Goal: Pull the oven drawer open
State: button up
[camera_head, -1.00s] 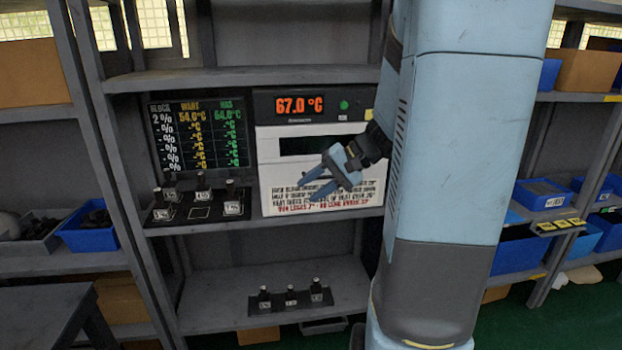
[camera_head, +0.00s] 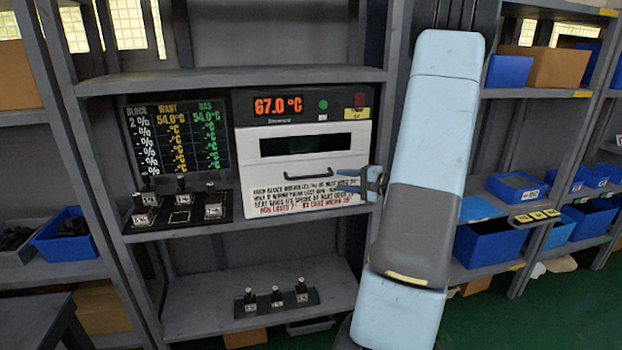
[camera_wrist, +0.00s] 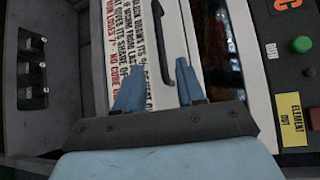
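The oven (camera_head: 245,160) is a white-fronted box on the middle shelf, with a dark window and a black bar handle (camera_head: 308,177) below it, above a printed notice. The drawer front looks closed. My gripper (camera_head: 362,182) is at the oven's lower right edge, right of the handle. In the wrist view my gripper (camera_wrist: 160,90) is open, two blue fingers apart with nothing held. The handle (camera_wrist: 162,45) appears ahead, in line with the gap between the fingers. I cannot tell how far in front of them it lies.
A block rack (camera_head: 180,217) with several valve blocks stands left of the oven, below a readout board (camera_head: 178,135). A second rack (camera_head: 277,301) is on the lower shelf. A yellow tag (camera_head: 357,113) is on the oven's upper right.

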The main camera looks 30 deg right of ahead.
aim_at(315, 177)
jog(key=x, duration=1.1)
jog(key=shift+w+a+f, duration=0.1)
jog(key=shift+w+a, duration=0.15)
jog(key=shift+w, duration=0.05)
jog(key=shift+c, duration=0.3)
grip_shut()
jog(key=shift+s, duration=0.1)
